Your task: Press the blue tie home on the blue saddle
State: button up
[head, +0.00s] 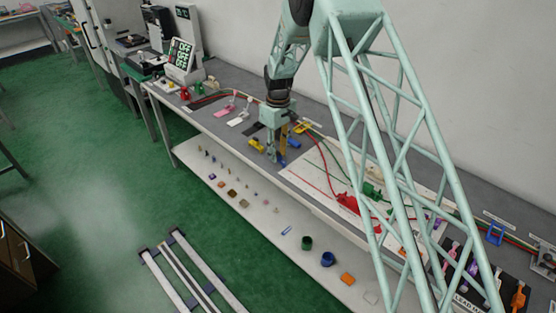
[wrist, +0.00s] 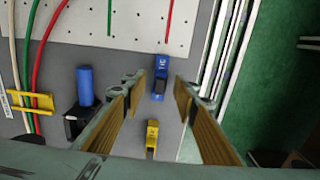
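My gripper (head: 277,153) points down over the bench, its two fingers apart. In the wrist view the gripper (wrist: 161,86) has a small blue piece with a dark part (wrist: 161,68), likely the blue tie, in line with the gap between its fingertips. I cannot tell its height or any contact. The blue piece also shows below the fingers in the head view (head: 281,161). A blue bracket (head: 495,233), likely the blue saddle, stands at the bench's right end beside red and green cables. It is out of the wrist view.
A yellow piece (wrist: 152,134) lies near the fingers. A blue cylinder (wrist: 85,86) on a black block and a yellow bracket with cables (wrist: 32,101) stand to the left. A white perforated board (wrist: 130,22) lies beyond. Red (head: 347,203) and green (head: 372,191) parts sit rightward.

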jog(key=shift+f, duration=1.35)
jog(key=shift+c, duration=0.4)
jog(key=c, duration=0.7)
